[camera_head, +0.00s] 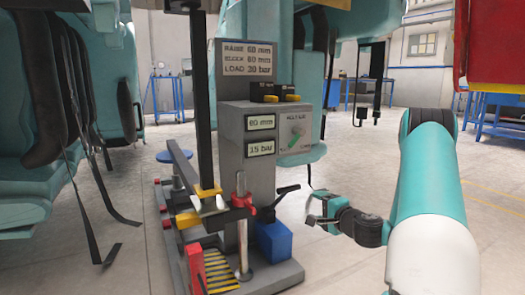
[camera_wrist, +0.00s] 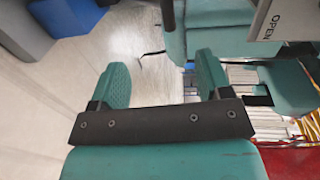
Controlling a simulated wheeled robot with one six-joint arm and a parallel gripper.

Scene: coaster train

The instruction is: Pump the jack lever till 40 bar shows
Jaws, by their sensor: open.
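The jack stand (camera_head: 250,180) is a grey post on a grey base. Its lower display (camera_head: 260,148) reads 15 bar and its upper display (camera_head: 260,122) reads 60 mm. The jack lever (camera_head: 284,195) is a short black bar with a knobbed end, rising to the right from the blue pump box (camera_head: 275,240). My gripper (camera_head: 318,210) is to the right of the lever, apart from it. In the wrist view its two teal fingers (camera_wrist: 164,80) are spread with nothing between them. The lever cannot be made out in the wrist view.
A switch panel (camera_head: 296,132) sits beside the displays; a plate marked OPEN (camera_wrist: 280,22) shows in the wrist view. Teal seats with hanging straps (camera_head: 85,130) stand left.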

